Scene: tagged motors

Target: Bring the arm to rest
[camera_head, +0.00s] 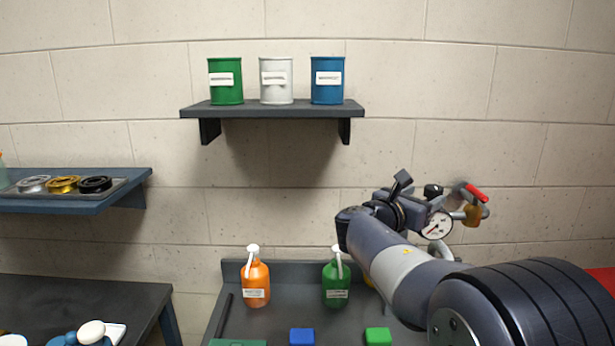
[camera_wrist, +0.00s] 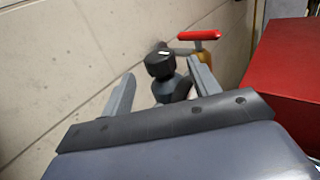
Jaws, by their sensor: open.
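My arm reaches up from the lower right of the head view, raised in front of the wall. My gripper (camera_head: 402,186) is at its far end and partly hidden by my own wrist. In the wrist view my gripper (camera_wrist: 161,70) has its two grey fingers wide apart, with nothing held. A black knob (camera_wrist: 160,66) shows between and beyond the fingers; I cannot tell how far beyond. Close by are a round gauge (camera_head: 438,225) and a red-handled valve (camera_head: 475,193) with a brass body.
A wall shelf (camera_head: 272,109) holds green, white and blue cans. A left shelf (camera_head: 75,205) holds several spools. Orange (camera_head: 256,283) and green (camera_head: 336,284) pump bottles stand on the dark bench below. A red box (camera_wrist: 290,75) is at the right.

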